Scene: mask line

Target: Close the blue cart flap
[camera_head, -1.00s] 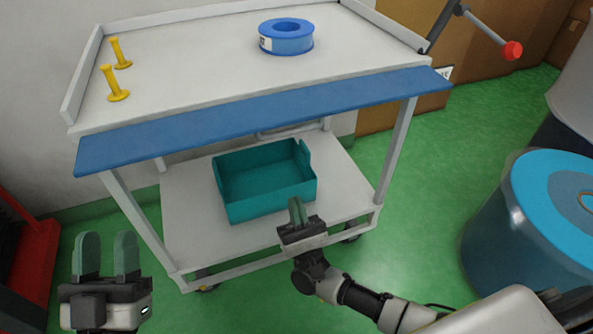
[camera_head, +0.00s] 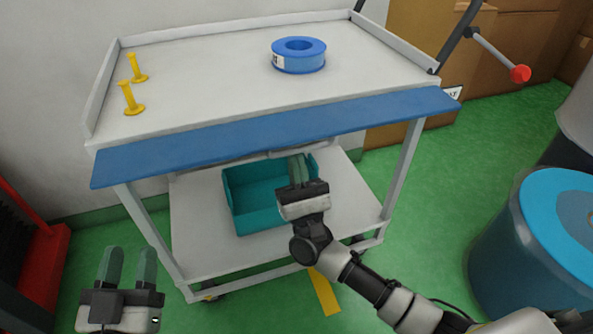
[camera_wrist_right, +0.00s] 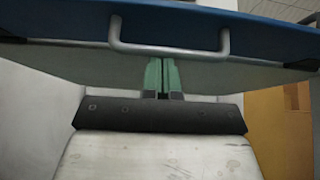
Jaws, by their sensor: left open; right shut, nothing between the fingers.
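The blue flap (camera_head: 280,130) runs along the front edge of the white cart (camera_head: 220,75) and sticks out from it, sloping a little. In the right wrist view the flap's underside (camera_wrist_right: 85,60) is overhead, with a grey U-shaped handle (camera_wrist_right: 168,50) on it. My right gripper (camera_head: 299,170) is shut and empty, below the flap near its middle; its fingertips (camera_wrist_right: 162,75) point up toward the underside near the handle. I cannot tell whether they touch it. My left gripper (camera_head: 130,265) is open and empty, low at the left, in front of the cart.
A blue tape roll (camera_head: 298,55) and two yellow pegs (camera_head: 133,98) stand on the cart top. A teal bin (camera_head: 250,195) sits on the lower shelf. A blue drum (camera_head: 530,250) stands at the right, cardboard boxes (camera_head: 420,40) behind. Green floor is free between cart and drum.

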